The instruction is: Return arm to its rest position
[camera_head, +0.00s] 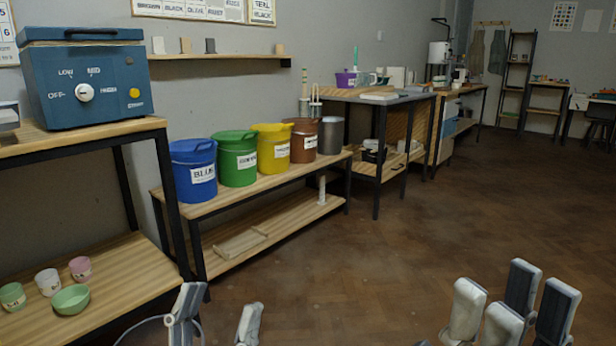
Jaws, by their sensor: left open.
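My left gripper (217,316) is at the bottom edge of the head view, left of centre. Its two fingertips stand apart with nothing between them, so it is open and empty. My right gripper (511,303) is at the bottom right, with pale and dark finger parts pointing up close together. I see no object in it, but I cannot tell whether it is open or shut. Both grippers appear in front of the brown floor (370,265). Most of both arms is out of view below the picture.
A wooden workbench (120,262) at left carries a blue machine (88,80) above and small cups with a green bowl (71,299) below. A low shelf (268,182) holds several coloured buckets. A worktable (376,160) stands beyond. The floor at centre and right is clear.

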